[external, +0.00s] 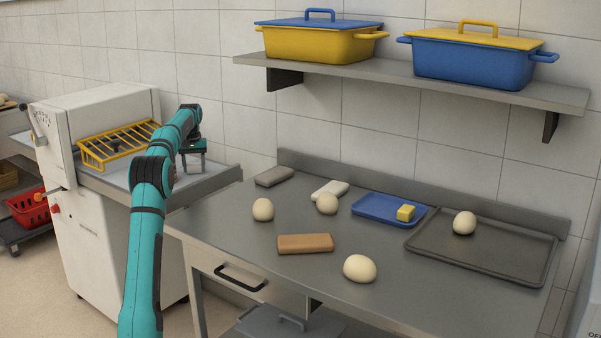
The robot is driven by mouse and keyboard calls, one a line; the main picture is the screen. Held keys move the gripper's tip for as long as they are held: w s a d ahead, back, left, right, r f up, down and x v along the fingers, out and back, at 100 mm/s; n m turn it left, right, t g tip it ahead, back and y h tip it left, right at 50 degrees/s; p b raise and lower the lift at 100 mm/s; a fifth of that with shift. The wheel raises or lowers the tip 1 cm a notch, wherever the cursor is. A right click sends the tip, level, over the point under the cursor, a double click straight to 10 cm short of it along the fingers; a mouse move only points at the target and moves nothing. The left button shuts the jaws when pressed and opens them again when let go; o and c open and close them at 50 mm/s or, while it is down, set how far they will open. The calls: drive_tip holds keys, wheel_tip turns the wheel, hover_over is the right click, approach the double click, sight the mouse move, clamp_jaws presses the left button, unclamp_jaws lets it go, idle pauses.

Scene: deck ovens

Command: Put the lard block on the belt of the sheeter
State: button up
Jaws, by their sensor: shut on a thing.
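The sheeter (105,125) stands at the left, with its grey belt (218,180) extending right towards the table. My gripper (193,168) is over the belt, shut on a small pale block (194,163). The fingers hide much of this block; it could be the lard block, but its kind is not clear here. It is at or just above the belt; whether it touches cannot be told. Another whitish block (330,190) lies at the back of the steel table.
The table (225,225) holds several dough balls, a grey block (274,176), a brown block (305,243), a blue tray (365,211) with a yellow block, and a dark baking tray (490,262). A yellow guard grid (118,145) covers the sheeter's middle. Two lidded pots stand on the shelf above.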

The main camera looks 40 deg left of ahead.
sight(194, 165)
drive_tip(key=o, duration=1)
drive_tip(key=shift+f, duration=0.1)
wheel_tip(194, 165, up, 12)
drive_tip(key=shift+r, duration=0.15)
